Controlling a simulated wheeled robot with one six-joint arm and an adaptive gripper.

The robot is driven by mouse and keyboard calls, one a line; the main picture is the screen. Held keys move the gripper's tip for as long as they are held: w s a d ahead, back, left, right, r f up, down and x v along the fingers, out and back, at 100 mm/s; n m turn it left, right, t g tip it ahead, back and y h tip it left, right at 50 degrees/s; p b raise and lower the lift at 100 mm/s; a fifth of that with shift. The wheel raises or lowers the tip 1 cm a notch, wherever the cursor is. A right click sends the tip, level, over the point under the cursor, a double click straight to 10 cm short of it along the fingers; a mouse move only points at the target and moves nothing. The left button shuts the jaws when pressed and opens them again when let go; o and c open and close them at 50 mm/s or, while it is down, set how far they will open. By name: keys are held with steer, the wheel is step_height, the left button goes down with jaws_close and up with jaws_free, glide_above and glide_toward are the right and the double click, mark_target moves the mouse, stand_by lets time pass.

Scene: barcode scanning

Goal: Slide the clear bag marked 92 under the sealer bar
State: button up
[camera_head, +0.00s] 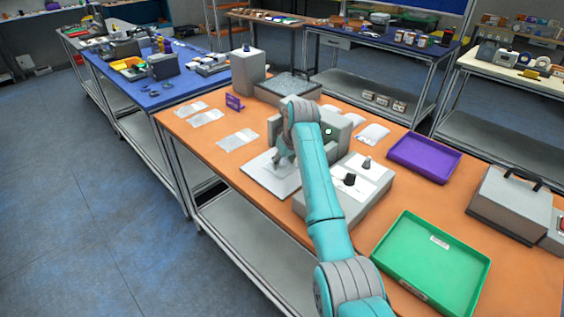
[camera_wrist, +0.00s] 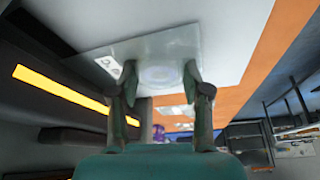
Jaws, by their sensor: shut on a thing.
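My gripper (camera_head: 284,158) is over the white plate (camera_head: 262,178) in front of a grey machine in the head view. In the wrist view my gripper (camera_wrist: 156,80) is shut on a clear bag (camera_wrist: 150,50), its fingers at either side of the bag's near end. A white label (camera_wrist: 110,66) shows at the bag's left edge; its number is hard to read. The bag lies over or just above the white plate (camera_wrist: 220,30). A glowing yellow strip (camera_wrist: 60,88) runs along the dark machine side at the left, apart from the bag. In the head view my arm hides the bag.
Flat clear bags (camera_head: 238,140) lie on the orange table at left, and more (camera_head: 373,134) lie behind the machine. A purple sign (camera_head: 234,102) stands behind.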

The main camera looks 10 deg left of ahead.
steer(key=o, duration=1.3)
steer(key=shift+c, duration=0.2)
steer(key=shift+r, duration=0.1)
